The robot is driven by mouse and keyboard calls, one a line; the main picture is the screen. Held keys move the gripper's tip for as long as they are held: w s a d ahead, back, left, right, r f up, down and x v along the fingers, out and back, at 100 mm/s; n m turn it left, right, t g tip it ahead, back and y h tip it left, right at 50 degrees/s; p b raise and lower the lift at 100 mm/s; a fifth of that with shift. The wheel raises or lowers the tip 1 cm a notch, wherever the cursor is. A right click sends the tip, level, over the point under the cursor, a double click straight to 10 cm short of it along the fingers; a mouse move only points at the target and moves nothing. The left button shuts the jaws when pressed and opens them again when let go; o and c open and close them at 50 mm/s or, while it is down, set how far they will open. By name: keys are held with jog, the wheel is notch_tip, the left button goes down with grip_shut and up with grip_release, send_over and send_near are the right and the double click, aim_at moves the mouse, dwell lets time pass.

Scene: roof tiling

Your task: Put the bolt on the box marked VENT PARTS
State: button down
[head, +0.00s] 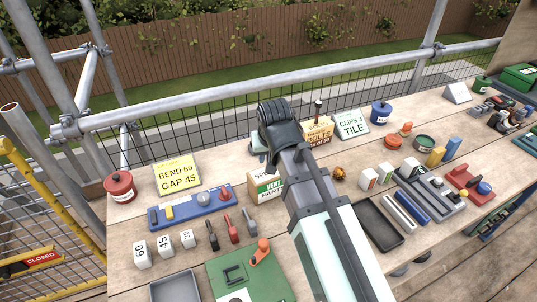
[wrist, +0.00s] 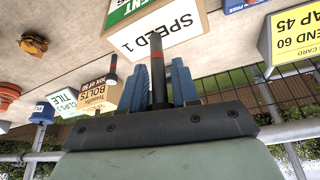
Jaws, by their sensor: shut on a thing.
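My gripper (head: 277,122) hangs over the middle of the bench; its fingertips are hidden in the head view. In the wrist view its blue fingers (wrist: 160,80) are shut on a dark bolt (wrist: 156,45) with a red-orange band. The bolt's free end points toward the box marked VENT PARTS (head: 264,189), which overlaps it in the wrist view (wrist: 165,35), where its SPEED 1 face shows. I cannot tell whether bolt and box touch. The box is partly hidden behind my arm in the head view, and its top looks clear where visible.
A BOLTS box (head: 318,130) with another upright bolt (head: 318,107) on it stands behind, beside a CLIPS 2 TILE box (head: 353,124).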

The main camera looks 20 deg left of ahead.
jog(key=c, duration=0.8)
grip_release()
jog(key=v, duration=1.2)
jog(key=shift+r, duration=0.1)
